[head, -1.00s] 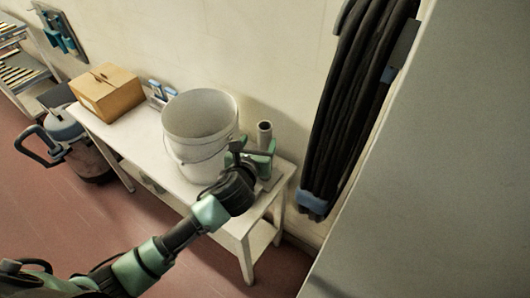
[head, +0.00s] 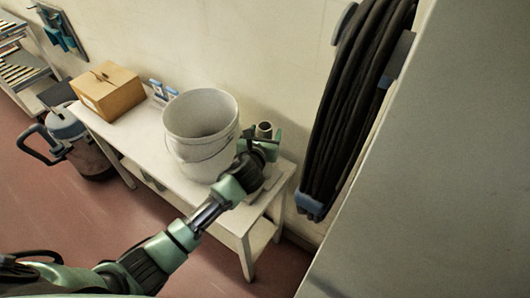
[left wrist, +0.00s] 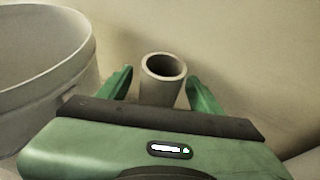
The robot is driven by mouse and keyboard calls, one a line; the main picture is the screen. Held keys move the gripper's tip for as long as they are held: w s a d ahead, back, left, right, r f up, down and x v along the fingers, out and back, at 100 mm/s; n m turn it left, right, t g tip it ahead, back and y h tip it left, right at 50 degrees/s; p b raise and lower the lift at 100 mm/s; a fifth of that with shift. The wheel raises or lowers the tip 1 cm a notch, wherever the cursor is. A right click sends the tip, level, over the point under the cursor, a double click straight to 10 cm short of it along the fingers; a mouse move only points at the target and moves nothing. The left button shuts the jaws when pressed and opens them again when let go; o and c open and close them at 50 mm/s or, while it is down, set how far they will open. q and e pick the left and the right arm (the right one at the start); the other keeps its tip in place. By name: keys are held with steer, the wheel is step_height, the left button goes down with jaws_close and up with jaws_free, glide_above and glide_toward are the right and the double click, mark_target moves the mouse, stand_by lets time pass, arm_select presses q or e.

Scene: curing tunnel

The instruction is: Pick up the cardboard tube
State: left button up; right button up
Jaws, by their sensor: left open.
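The cardboard tube (head: 264,129) stands upright on the white table (head: 143,158), near its right end. In the head view only its top shows above my left gripper (head: 268,146); the rest is hidden. In the left wrist view the grey-brown tube (left wrist: 160,92) rises between the two green fingers of my left gripper (left wrist: 160,88). The fingers are open, one on each side, with a gap to the tube's rim on both sides. Its lower part is hidden behind the gripper body. My right gripper is not in view.
A white bucket (head: 197,124) stands close to the left of the tube and gripper, also large in the left wrist view (left wrist: 45,75). A cardboard box (head: 108,92) is at the table's far end. Thick black hoses (head: 350,110) hang on the wall to the right.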

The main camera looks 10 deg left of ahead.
arm_select(q)
jaws_close()
steer(key=shift+r, duration=0.15)
